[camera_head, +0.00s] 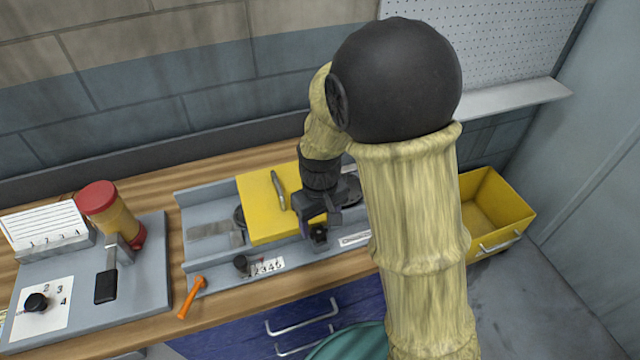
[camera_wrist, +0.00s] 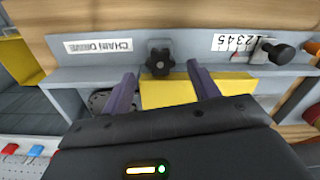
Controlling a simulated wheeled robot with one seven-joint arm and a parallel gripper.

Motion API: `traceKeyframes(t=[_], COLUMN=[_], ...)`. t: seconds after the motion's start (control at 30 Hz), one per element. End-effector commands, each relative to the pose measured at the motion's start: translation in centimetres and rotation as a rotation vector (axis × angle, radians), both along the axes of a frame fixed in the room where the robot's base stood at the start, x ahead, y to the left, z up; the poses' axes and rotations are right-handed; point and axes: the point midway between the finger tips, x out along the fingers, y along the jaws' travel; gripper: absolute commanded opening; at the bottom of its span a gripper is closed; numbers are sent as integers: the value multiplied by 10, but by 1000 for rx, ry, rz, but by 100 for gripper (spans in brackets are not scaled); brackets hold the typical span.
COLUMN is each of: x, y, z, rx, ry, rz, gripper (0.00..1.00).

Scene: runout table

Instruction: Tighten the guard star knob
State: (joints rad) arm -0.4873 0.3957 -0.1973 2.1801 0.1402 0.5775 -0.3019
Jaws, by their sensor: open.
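The black star knob (camera_wrist: 160,62) sits on the grey rail beside the yellow guard (camera_wrist: 170,93), just right of the "CHAIN DRIVE" label (camera_wrist: 98,46). In the head view the knob (camera_head: 318,239) shows small and dark under my gripper (camera_head: 320,220), partly covered. In the wrist view my gripper (camera_wrist: 161,70) is open, with its two purple fingers spread to the left and right of the knob's line. The knob lies near the fingertips, between them or just beyond; I cannot tell which. No contact shows.
A black plunger knob (camera_wrist: 282,52) and a number scale (camera_wrist: 240,43) stand beside the star knob. A yellow bin (camera_head: 512,200) is right.

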Motion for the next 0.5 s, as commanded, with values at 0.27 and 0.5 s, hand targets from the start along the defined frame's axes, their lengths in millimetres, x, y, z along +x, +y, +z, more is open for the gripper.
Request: traceKeyframes(t=[0.27,0.5], x=[1,1], y=[0,0], z=[58,106], rx=[2,2], ry=[-6,-6], rz=[0,-2], gripper=[60,60])
